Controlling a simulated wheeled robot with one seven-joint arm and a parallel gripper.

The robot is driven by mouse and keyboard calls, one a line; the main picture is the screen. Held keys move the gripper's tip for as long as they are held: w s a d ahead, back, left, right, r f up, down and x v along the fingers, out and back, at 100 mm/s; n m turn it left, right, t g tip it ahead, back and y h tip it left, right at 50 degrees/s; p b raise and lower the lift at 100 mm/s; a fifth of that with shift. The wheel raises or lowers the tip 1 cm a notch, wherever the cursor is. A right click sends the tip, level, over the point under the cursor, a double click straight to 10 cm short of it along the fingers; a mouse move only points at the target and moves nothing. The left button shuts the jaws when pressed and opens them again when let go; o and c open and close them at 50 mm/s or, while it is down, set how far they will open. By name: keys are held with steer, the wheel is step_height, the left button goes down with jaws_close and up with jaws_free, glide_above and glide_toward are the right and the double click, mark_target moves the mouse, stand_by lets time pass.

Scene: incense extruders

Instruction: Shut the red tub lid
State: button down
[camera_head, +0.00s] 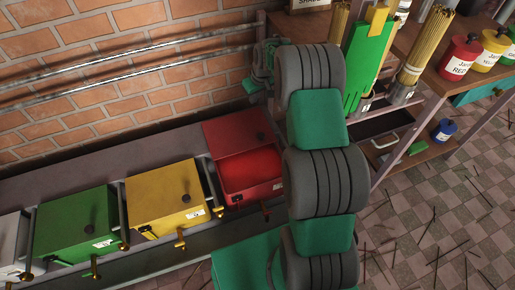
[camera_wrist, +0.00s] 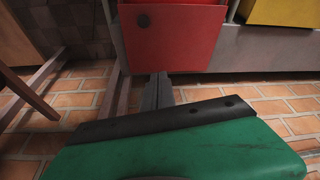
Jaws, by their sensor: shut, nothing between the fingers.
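The red tub (camera_head: 252,182) stands at the right end of the row of tubs in the head view, with its red inside showing. Its red lid (camera_head: 232,130) is raised open at the back, with a dark knob near its right side. In the wrist view the lid's red face (camera_wrist: 175,38) and knob fill the top middle. My gripper (camera_wrist: 160,78) is shut and empty, and its fingertips point at the lid's lower edge in the picture. I cannot tell whether they touch. In the head view my arm hides part of the area right of the tub.
A yellow tub (camera_head: 166,197) and a green tub (camera_head: 77,224) stand left of the red one, both closed. Metal pipes (camera_head: 130,66) run along the brick wall behind. A shelf (camera_head: 440,110) with incense bundles and a red jar (camera_head: 460,57) stands at right.

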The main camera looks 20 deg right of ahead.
steer(key=b, duration=0.2)
glide_toward(251, 128)
steer(key=b+x, duration=0.4)
steer(key=x, duration=0.1)
steer(key=shift+w+f, duration=0.1)
steer(key=shift+f, duration=0.2)
steer(key=s, duration=0.2)
steer(key=s+d, duration=0.1)
steer(key=shift+s+r+b, duration=0.3)
steer(key=shift+r+b, duration=0.1)
steer(key=shift+s, duration=0.15)
steer(key=shift+s+d+r, duration=0.1)
